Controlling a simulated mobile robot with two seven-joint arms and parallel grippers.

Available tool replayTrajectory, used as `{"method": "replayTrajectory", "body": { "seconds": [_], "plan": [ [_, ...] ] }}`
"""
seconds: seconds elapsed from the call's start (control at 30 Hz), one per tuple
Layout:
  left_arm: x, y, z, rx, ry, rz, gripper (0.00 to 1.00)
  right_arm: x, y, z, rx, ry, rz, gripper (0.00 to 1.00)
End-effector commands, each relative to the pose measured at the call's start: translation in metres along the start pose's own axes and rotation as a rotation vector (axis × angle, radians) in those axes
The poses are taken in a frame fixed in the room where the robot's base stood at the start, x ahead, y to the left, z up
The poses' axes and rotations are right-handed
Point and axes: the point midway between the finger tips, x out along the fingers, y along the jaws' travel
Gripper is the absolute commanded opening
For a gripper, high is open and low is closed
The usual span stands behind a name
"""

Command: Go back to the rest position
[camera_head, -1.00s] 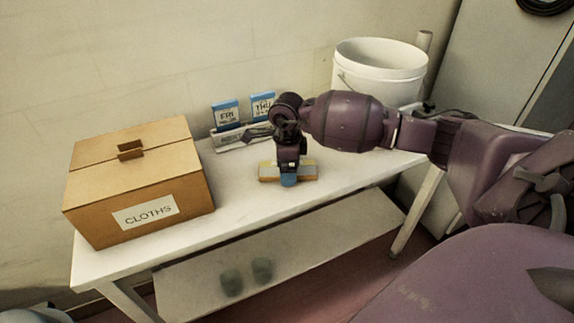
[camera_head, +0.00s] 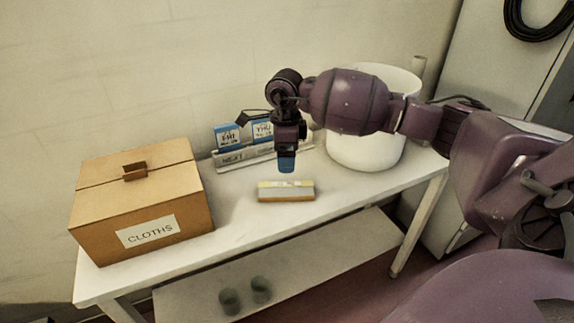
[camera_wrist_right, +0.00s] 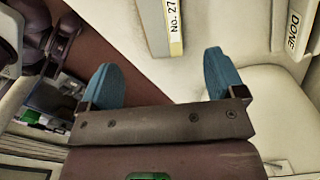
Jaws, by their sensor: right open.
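My right gripper (camera_head: 287,167) hangs over the white table, pointing down, a little above a grey and yellow block (camera_head: 286,196). Its blue fingertips show apart and with nothing between them in the right wrist view (camera_wrist_right: 160,80). The block lies flat on the table, clear of the fingers. In the right wrist view the block (camera_wrist_right: 152,25) shows a yellow strip reading "No. 27". My left gripper is not in view.
A cardboard box marked CLOTHS (camera_head: 140,207) stands at the table's left end. Blue-topped FRI (camera_head: 228,137) and THU (camera_head: 262,131) cards stand in a holder (camera_head: 232,158) behind. A white bucket (camera_head: 365,150) stands behind my right arm. Two cups (camera_head: 261,290) sit on the lower shelf.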

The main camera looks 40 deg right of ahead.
Motion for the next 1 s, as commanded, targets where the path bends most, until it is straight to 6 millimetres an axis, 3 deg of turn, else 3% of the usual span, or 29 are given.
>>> {"method": "replayTrajectory", "body": {
  "seconds": [0.2, 0.77, 0.87, 1.0],
  "plan": [
    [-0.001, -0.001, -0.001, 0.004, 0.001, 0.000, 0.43, -0.010, 0.000, 0.000, 0.001, 0.001, 0.000, 0.88],
    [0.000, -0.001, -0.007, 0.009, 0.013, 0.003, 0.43, -0.007, 0.002, 0.001, 0.000, -0.006, 0.008, 0.88],
    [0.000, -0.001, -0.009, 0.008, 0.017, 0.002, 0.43, 0.004, 0.016, 0.010, -0.002, -0.056, 0.056, 0.88],
    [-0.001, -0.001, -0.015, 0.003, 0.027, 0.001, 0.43, 0.037, 0.065, 0.038, 0.019, -0.239, 0.231, 0.88]
  ]
}}
